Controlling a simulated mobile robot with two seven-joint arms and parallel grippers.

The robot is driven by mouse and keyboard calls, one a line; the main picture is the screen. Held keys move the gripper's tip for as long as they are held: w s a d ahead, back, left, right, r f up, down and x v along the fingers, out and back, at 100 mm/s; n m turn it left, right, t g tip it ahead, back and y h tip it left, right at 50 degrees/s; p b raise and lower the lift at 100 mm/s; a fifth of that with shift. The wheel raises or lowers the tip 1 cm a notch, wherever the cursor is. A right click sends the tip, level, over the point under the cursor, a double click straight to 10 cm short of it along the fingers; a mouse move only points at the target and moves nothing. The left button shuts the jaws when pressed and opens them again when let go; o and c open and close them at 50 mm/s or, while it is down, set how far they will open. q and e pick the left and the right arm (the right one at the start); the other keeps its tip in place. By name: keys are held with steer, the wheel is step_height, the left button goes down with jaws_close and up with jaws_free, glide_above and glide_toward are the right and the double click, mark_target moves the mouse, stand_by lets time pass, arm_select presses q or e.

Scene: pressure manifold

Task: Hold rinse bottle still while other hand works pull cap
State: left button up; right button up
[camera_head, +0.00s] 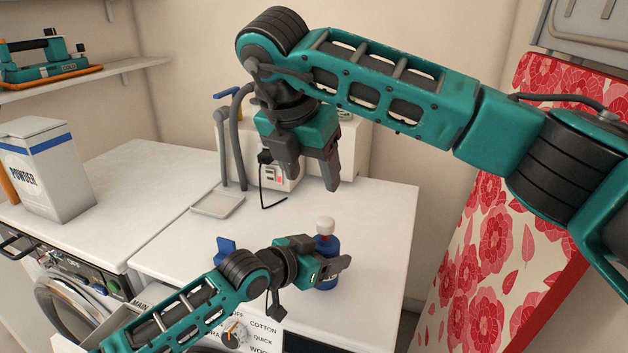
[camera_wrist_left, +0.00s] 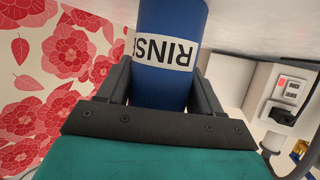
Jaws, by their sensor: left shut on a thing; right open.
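The rinse bottle (camera_head: 327,247) is blue with a white cap (camera_head: 325,225) and stands upright on the white worktop. My left gripper (camera_head: 333,275) is shut around the bottle's body below the cap. In the left wrist view the bottle (camera_wrist_left: 172,75) sits between the two fingers of the left gripper (camera_wrist_left: 160,85), with a white RINSE label partly showing; the cap is out of that view. My right gripper (camera_head: 312,175) is open and empty, pointing down in the air above the bottle and the worktop, apart from the cap.
A white box-shaped device (camera_head: 268,168) with a hose and a small tray (camera_head: 217,204) stands behind. A powder box (camera_head: 45,170) is at the left. A red flowered panel (camera_head: 500,215) borders the right. The worktop (camera_head: 380,220) right of the bottle is clear.

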stand_by(0.3)
arm_select(q)
steer(key=o, duration=1.2)
